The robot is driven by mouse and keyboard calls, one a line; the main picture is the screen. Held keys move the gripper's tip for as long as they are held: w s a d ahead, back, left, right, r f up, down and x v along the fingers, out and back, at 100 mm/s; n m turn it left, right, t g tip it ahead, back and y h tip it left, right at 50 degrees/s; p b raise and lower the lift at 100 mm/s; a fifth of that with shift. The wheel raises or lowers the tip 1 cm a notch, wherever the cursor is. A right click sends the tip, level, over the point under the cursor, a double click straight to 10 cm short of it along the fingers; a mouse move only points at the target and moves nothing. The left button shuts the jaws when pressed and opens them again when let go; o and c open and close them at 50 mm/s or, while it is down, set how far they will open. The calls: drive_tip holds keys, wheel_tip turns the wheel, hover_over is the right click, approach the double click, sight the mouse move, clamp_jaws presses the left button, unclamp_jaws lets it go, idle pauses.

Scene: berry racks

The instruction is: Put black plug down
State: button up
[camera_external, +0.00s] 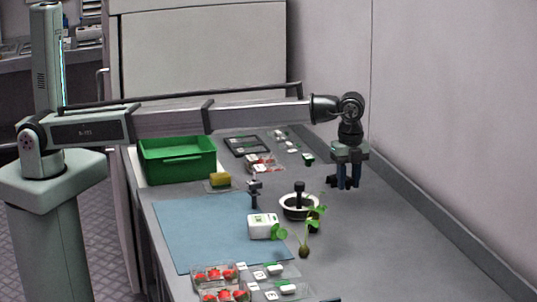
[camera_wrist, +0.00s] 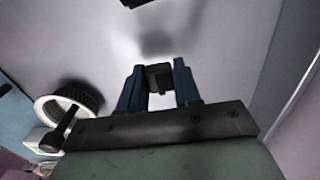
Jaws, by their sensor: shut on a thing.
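My gripper (camera_wrist: 158,84) has its two blue fingers shut on the black plug (camera_wrist: 158,77), a small dark block between the fingertips. In the external view my gripper (camera_external: 347,180) points down over the grey tabletop, right of the white bowl. The plug is mostly hidden by the fingers there. A soft shadow lies on the grey surface beyond the plug in the wrist view. I cannot tell how far the plug is above the table.
A white bowl (camera_external: 287,211) with a black upright handle stands left of my gripper. Seedlings (camera_external: 304,248), a white box (camera_external: 262,226), a blue mat (camera_external: 190,225), a green crate (camera_external: 178,165) and berry trays (camera_external: 222,274) lie further left and in front. The table's right side is clear, beside a wall.

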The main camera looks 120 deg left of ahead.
sight(349, 178)
drive_tip(key=shift+f, duration=0.9)
drive_tip(key=shift+f, duration=0.1)
drive_tip(key=o, duration=1)
wheel_tip(349, 178, up, 12)
